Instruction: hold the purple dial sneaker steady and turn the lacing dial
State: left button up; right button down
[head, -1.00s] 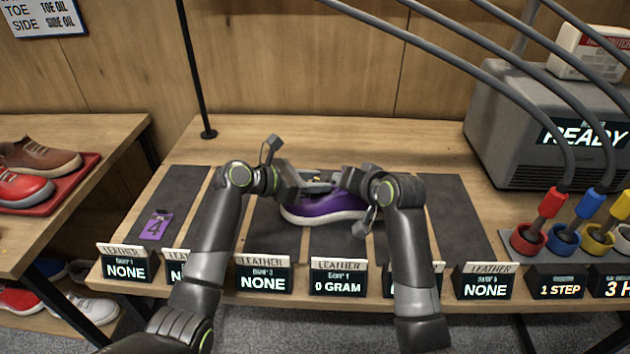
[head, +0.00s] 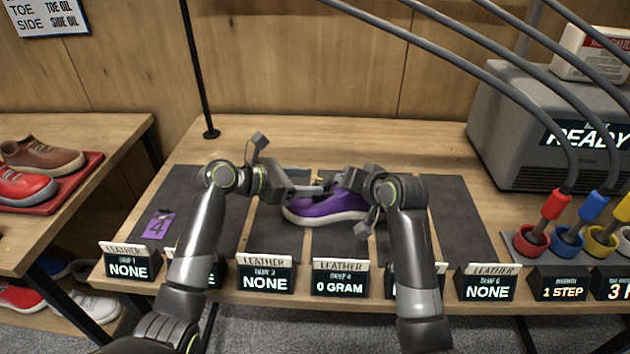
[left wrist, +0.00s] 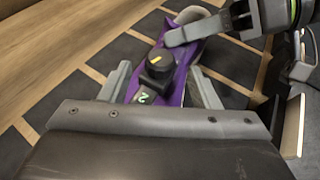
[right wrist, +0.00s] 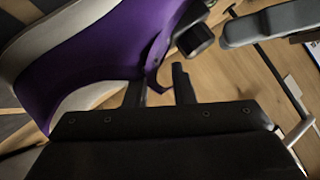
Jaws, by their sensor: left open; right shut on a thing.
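The purple sneaker (head: 325,205) with a pale sole sits on the dark mat strips in the middle of the table. Its black round dial (left wrist: 158,65) with a yellow mark lies just ahead of my left gripper's fingers in the left wrist view, with a green 2 beside it. My left gripper (head: 322,187) is open, its fingers apart near the dial, not closed on it. My right gripper (right wrist: 160,88) is shut on the purple sneaker's upper; the exact grip is partly hidden. The right wrist view also shows the dial (right wrist: 195,38) and a left finger.
Small display stands (head: 340,278) line the table's front edge. A grey machine (head: 540,130) and coloured nozzles in cups (head: 530,240) stand at the right. A purple tag (head: 158,226) lies on the left mat. A thin black pole (head: 198,70) rises behind.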

pick_arm(q)
jog(key=v, duration=0.8)
jog(key=shift+a, duration=0.2)
jog(key=shift+r, duration=0.15)
jog(key=g+y, duration=0.2)
jog(key=y, duration=0.2)
send_near(322, 180)
jog(key=x, duration=0.9)
jog(key=shift+c, duration=0.4)
jog(key=c, duration=0.9)
